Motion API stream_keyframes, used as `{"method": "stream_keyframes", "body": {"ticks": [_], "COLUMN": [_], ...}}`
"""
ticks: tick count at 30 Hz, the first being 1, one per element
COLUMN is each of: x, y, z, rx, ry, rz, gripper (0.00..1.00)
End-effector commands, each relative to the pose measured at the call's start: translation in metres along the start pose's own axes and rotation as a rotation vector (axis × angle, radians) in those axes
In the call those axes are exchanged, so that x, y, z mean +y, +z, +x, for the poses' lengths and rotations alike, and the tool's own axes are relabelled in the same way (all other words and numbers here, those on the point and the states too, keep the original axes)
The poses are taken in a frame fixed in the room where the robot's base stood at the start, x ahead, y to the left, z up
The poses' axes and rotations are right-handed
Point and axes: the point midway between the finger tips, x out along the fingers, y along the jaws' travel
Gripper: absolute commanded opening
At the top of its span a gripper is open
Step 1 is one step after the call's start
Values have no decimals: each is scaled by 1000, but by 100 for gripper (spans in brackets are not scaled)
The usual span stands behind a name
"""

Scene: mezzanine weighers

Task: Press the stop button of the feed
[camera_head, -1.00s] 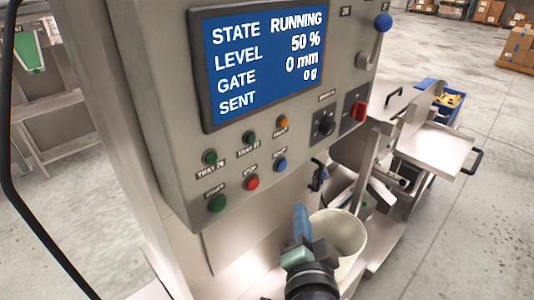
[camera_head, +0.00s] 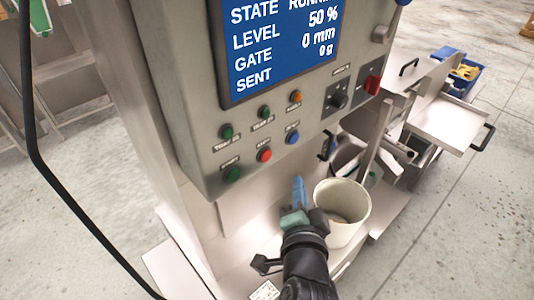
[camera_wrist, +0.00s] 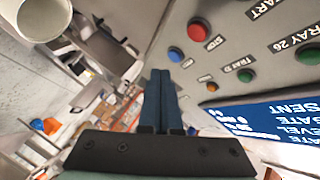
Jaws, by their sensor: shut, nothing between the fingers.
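The red stop button (camera_head: 264,155) is in the lower row of the grey control panel, between the green start button (camera_head: 232,173) and a blue button (camera_head: 292,138). In the wrist view the red stop button (camera_wrist: 176,54) shows with its STOP label, just above the fingertips in the picture. My gripper (camera_head: 298,180) is below and to the right of the red button in the head view. Its blue fingers (camera_wrist: 160,100) are shut together with nothing between them. A gap shows between fingertips and button; its exact depth is hard to tell.
The screen (camera_head: 285,45) reads level 50 %, gate 0 mm, sent 0 g; its state line is partly cut off. A black knob (camera_head: 338,97) and a red switch (camera_head: 372,86) sit at the right. A white bucket (camera_head: 343,195) stands close beside my gripper.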

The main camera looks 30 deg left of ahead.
Motion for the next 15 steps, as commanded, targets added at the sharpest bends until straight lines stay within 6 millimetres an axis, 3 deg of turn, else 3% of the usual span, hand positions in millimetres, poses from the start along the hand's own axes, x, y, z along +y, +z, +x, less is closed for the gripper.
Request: {"method": "stream_keyframes", "body": {"ticks": [9, 15], "x": [-26, -32], "y": [22, 30], "z": [31, 42], "rx": [-2, 0], "ry": [-1, -1], "rz": [-2, -2], "gripper": [0, 0]}}
